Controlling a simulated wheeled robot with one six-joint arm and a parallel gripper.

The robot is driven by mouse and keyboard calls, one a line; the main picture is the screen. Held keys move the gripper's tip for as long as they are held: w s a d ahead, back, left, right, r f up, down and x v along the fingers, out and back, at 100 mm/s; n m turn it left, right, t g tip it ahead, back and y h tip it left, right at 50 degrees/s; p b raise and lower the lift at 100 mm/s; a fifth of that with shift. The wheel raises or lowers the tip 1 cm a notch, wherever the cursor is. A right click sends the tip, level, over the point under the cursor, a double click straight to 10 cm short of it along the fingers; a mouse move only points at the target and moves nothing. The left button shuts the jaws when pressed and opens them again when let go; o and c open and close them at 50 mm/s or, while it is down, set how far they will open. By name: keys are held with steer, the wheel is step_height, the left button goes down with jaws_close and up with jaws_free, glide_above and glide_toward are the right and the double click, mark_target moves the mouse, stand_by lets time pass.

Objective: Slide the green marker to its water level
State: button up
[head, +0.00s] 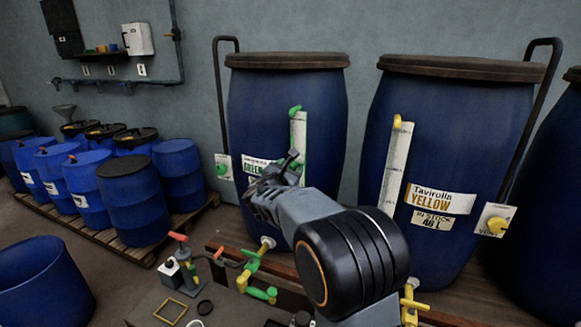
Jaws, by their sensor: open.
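The left big blue vat (240,120) has a partly covered label reading "GREEN". On its front is a pale upright gauge strip (299,130) with a green piece (295,110) at its top and green along its side. I cannot tell whether that piece is the sliding marker. My gripper (283,168) is open in front of this vat, at the gauge's lower part. It hides the gauge's lower end and part of the label. No water level can be made out. I cannot tell whether my gripper touches anything.
The yellow vat (460,120) stands at the right with its own gauge (396,165) and yellow top piece (398,122). Below are a green valve (252,265) and red-handled fittings (178,237) on a bench. Several blue drums (130,195) stand on a pallet at left.

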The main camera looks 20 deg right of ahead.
steer(key=shift+w+d, duration=0.3)
steer(key=shift+d, duration=0.1)
steer(key=shift+c, duration=0.3)
jaws_close()
steer(key=shift+r, duration=0.1)
